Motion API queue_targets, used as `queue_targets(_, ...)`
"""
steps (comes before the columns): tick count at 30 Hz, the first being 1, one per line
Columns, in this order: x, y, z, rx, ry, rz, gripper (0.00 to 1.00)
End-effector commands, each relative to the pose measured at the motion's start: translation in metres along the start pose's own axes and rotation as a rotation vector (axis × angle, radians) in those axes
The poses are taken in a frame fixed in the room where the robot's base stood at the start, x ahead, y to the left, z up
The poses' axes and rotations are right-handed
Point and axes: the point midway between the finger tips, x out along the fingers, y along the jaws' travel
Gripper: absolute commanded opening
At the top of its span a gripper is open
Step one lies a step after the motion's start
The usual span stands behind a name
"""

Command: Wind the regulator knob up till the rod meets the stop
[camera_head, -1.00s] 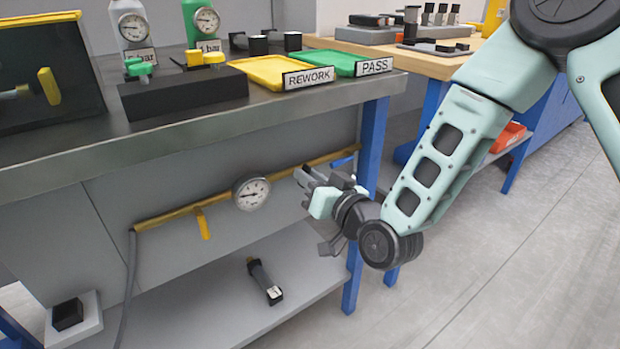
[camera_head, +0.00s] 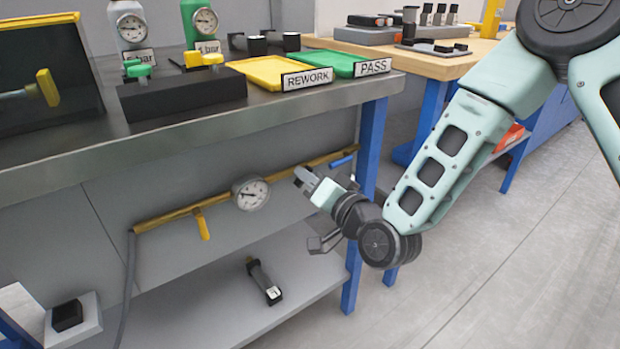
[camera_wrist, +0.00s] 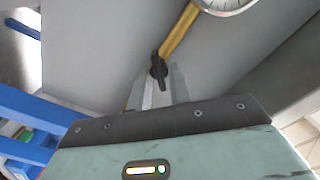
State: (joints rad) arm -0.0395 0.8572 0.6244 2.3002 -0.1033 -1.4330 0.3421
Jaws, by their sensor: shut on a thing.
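The black regulator knob (camera_wrist: 158,70) sits by the end of a yellow pipe in the wrist view. My gripper (camera_wrist: 160,88) is shut on it, with a pale finger on each side. In the head view my gripper (camera_head: 306,180) is at the pipe, under the bench and right of the gauge; its fingers mostly cover the knob there. The round white gauge (camera_head: 251,193) is on the pipe, and its lower edge shows in the wrist view (camera_wrist: 228,5). I cannot make out the rod or the stop in either view.
The yellow pipe (camera_head: 170,214) runs along the panel under the bench (camera_head: 130,140). A yellow lever (camera_head: 202,226) hangs from it, and a blue lever (camera_head: 341,161) is near its right end. A blue bench leg (camera_head: 354,270) stands close to my arm. The lower shelf holds a dark tool (camera_head: 264,281).

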Motion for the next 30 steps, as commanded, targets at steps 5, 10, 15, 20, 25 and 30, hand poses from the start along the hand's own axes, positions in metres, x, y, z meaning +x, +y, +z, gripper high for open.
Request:
queue_targets(5, -0.001, 0.001, 0.001, -0.001, -0.002, 0.002, 0.0)
queue_targets(10, -0.001, 0.001, 0.001, -0.001, -0.002, 0.001, 0.41)
queue_targets(15, 0.0, 0.0, 0.0, -0.002, -0.001, 0.001, 0.41)
queue_targets(20, -0.005, 0.0, 0.0, -0.002, -0.002, 0.001, 0.41)
queue_targets(25, -0.031, 0.0, 0.0, -0.002, -0.004, 0.003, 0.41)
queue_targets(30, -0.07, 0.001, 0.0, -0.001, -0.005, 0.004, 0.41)
